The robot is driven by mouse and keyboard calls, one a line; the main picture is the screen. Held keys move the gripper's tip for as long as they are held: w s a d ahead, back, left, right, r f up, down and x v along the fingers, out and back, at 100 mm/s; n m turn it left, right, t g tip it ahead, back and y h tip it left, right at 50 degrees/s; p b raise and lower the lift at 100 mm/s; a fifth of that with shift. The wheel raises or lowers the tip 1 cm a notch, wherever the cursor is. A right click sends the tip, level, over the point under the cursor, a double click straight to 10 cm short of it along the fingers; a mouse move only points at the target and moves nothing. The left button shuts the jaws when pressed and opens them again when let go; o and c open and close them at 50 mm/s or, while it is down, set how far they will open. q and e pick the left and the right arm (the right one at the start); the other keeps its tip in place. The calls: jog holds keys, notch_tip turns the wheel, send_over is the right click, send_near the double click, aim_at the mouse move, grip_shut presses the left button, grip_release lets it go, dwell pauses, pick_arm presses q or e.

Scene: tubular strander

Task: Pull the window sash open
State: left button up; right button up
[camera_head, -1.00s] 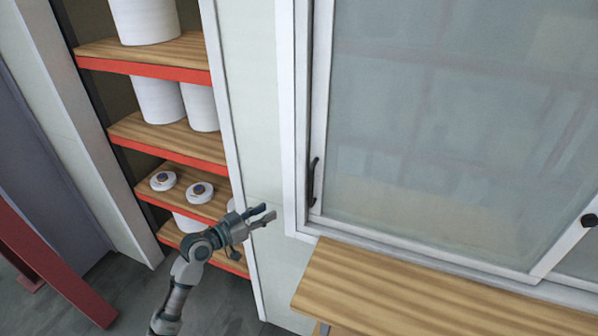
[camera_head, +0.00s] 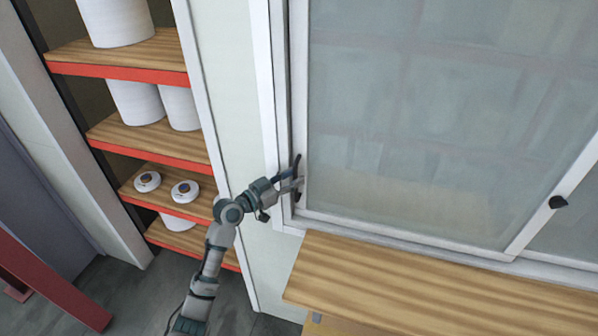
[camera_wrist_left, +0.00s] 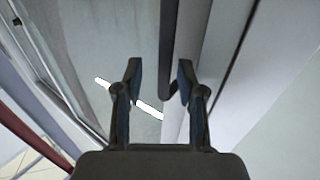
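The window sash (camera_head: 430,110) is a large frosted pane in a white frame, and it stands shut against the left side of the window frame. A dark upright handle (camera_head: 297,164) sits low on its left stile. The handle also shows as a dark bar in the left wrist view (camera_wrist_left: 167,45). My left gripper (camera_head: 289,182) is at the handle's lower part, partly covering it. In the left wrist view my left gripper (camera_wrist_left: 160,72) is open, and the bar's lower end lines up between its fingers, nearer the right one. I cannot tell whether they touch. My right gripper is out of view.
A wooden ledge (camera_head: 430,290) juts out below the window. A shelf unit with red-edged boards (camera_head: 150,135) and white rolls stands at the left. Pale wall (camera_head: 225,90) lies between shelves and window.

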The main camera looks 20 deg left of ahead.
pick_arm(q)
jog(key=shift+w+a+f, duration=0.1)
jog(key=shift+w+a, duration=0.1)
jog(key=shift+w, duration=0.7)
jog(key=shift+d, duration=0.8)
grip_shut()
jog(key=shift+w+a, duration=0.1)
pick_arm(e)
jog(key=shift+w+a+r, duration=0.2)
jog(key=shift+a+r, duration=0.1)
pick_arm(q)
jog(key=shift+f, duration=0.1)
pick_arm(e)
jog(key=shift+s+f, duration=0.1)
